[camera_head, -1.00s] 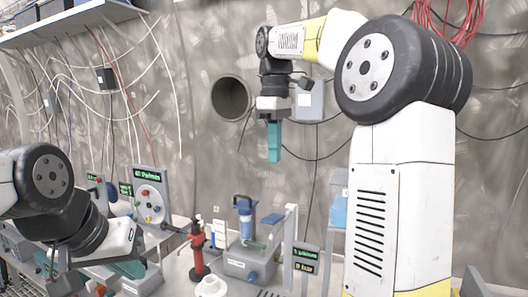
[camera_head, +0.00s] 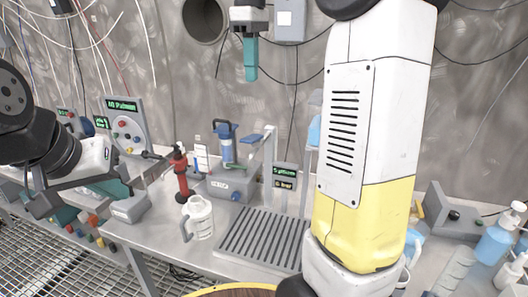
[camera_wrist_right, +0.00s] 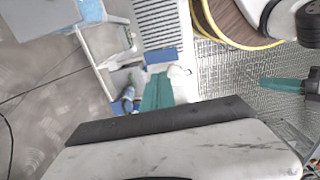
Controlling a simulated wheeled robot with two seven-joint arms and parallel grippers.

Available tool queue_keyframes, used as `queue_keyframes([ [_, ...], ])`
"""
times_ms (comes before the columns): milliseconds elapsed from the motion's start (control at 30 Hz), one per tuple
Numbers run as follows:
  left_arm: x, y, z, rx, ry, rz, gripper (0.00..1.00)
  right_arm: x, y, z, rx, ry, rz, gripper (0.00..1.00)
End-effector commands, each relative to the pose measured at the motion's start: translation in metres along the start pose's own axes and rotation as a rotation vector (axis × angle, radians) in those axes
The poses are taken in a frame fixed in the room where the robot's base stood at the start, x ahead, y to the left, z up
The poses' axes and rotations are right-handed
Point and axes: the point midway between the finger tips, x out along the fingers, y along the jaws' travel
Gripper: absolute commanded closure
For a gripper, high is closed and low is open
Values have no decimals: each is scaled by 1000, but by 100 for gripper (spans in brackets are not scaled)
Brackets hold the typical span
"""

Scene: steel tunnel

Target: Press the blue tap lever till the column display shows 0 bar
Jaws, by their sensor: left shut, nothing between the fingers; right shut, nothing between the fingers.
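The blue tap lever (camera_head: 251,138) is a flat blue pad at the left of a slim white post (camera_head: 270,148) behind the drain grate. My right gripper (camera_head: 251,60) hangs with its teal fingers pointing down, shut and empty, above the lever with a visible gap in the head view. In the right wrist view its fingers (camera_wrist_right: 157,92) end beside a blue flat piece that appears to be the lever (camera_wrist_right: 160,55); contact cannot be told there. The column display (camera_head: 285,175) shows small green and pale text, too small to read surely. My left gripper (camera_head: 115,188) is shut at the left, away from the tap.
A blue-topped filter unit (camera_head: 224,143) stands left of the lever, with a red pump (camera_head: 180,172) further left. A white mug (camera_head: 198,217) stands left of the drain grate (camera_head: 262,240). Bottles (camera_head: 497,240) stand at right. My right arm covers the bench right of the display.

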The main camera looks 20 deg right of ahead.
Motion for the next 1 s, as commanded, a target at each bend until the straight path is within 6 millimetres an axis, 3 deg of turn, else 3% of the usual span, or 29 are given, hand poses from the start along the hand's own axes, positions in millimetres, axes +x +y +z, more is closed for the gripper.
queue_keyframes([
  [800,0,0,0,0,0,0,100,0,0,0,3,2,1,100],
  [1000,0,0,0,0,0,0,100,10,-19,17,112,69,40,100],
])
